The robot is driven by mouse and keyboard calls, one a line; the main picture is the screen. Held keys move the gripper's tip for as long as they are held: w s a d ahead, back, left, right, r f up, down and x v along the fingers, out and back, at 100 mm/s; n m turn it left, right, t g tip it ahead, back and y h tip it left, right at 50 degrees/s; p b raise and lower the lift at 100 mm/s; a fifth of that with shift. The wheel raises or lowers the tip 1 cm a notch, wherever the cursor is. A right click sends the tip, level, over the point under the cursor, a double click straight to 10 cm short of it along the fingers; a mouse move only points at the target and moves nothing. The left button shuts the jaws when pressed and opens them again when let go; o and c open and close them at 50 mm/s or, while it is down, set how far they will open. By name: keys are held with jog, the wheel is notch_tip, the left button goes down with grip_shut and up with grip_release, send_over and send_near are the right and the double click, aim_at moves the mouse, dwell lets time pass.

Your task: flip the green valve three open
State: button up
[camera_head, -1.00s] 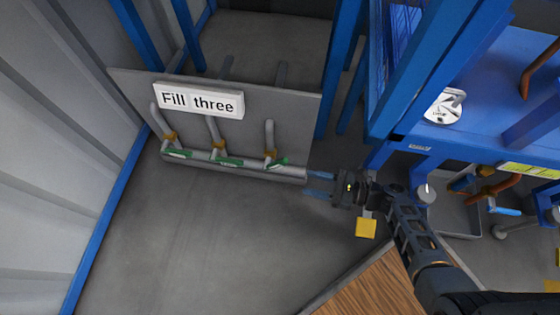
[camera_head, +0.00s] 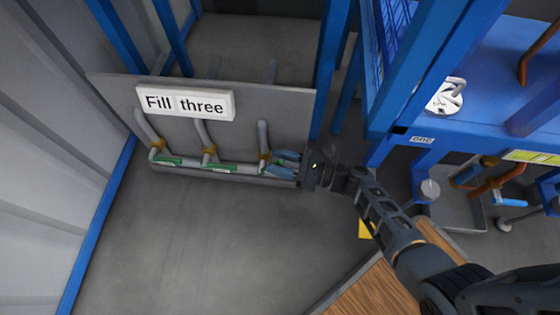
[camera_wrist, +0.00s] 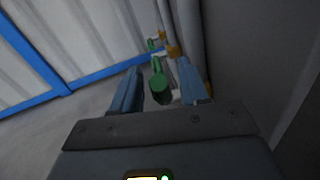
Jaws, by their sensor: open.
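Green valve handles sit on a grey pipe along the foot of a grey panel (camera_head: 270,105) that bears a "Fill three" sign (camera_head: 185,102). The left green handle (camera_head: 165,161) and the middle green handle (camera_head: 220,168) show in the head view. The right one is mostly hidden there by my gripper (camera_head: 276,163). In the wrist view, the nearest green handle (camera_wrist: 160,88) lies between the two spread blue fingers of my gripper (camera_wrist: 160,88). I cannot tell whether a finger touches it. Another green handle (camera_wrist: 151,45) is farther off. My gripper is open.
A blue frame post (camera_head: 328,70) stands right of the panel, close above my arm. A blue bench (camera_head: 485,100) with pipes and valves is at the right. A wooden surface (camera_head: 370,280) lies below my arm. The grey floor left of it is clear.

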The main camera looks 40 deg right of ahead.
grip_shut()
dwell(0.3)
dwell(0.3)
